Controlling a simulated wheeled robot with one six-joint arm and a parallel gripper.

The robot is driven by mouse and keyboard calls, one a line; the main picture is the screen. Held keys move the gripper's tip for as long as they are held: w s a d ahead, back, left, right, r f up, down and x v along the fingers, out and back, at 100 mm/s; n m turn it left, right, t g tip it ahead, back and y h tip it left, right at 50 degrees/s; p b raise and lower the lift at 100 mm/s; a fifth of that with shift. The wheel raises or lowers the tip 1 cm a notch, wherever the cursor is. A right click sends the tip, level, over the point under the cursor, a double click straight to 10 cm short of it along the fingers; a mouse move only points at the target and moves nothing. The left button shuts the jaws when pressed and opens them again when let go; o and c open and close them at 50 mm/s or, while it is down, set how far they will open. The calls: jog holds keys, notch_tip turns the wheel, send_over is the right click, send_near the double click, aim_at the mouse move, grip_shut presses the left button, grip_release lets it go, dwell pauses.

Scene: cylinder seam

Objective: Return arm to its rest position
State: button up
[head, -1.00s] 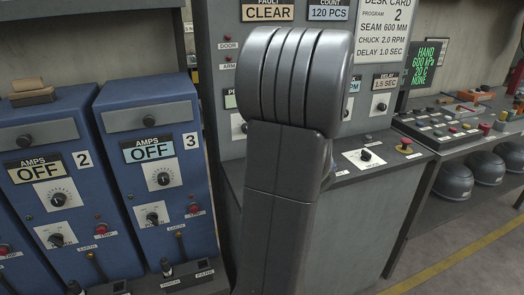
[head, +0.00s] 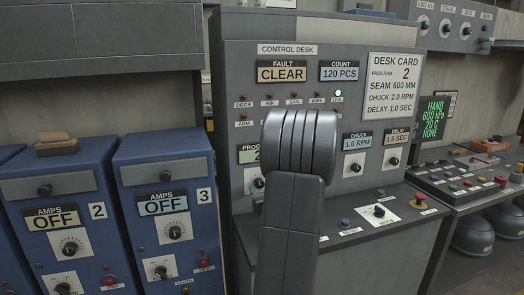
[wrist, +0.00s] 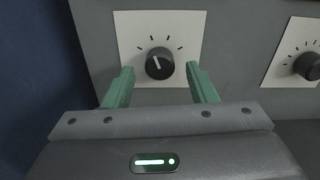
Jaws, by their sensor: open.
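My gripper (wrist: 161,88) shows in the wrist view with its two green fingers apart. A black knob (wrist: 159,63) on a white dial plate sits just beyond and between the fingertips, and I cannot tell whether they touch it. In the head view my dark grey arm stands in front of the control desk (head: 238,75) and hides the gripper. The arm also hides part of the program display (head: 248,155) and the dial below it. The desk shows FAULT CLEAR, COUNT 120 PCS, CHUCK 1.0 RPM and DELAY 1.5 SEC.
Blue power units 2 (head: 55,215) and 3 (head: 165,205), both reading OFF, stand left of the desk. A red mushroom button (head: 419,199) and a black knob (head: 379,210) are on the desk shelf. A bench with a button panel (head: 465,178) is at right.

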jog(key=shift+x, duration=0.85)
jog(key=b+v, duration=0.2)
jog(key=v, duration=1.2)
jog(key=p+x, duration=0.2)
jog(key=x, duration=1.1)
jog(key=shift+w+a+r, duration=0.1)
jog(key=shift+w+a, duration=0.05)
jog(key=shift+w, duration=0.15)
jog(key=s+d+n, duration=0.4)
jog(key=s+n, duration=0.4)
jog(key=s, duration=0.4)
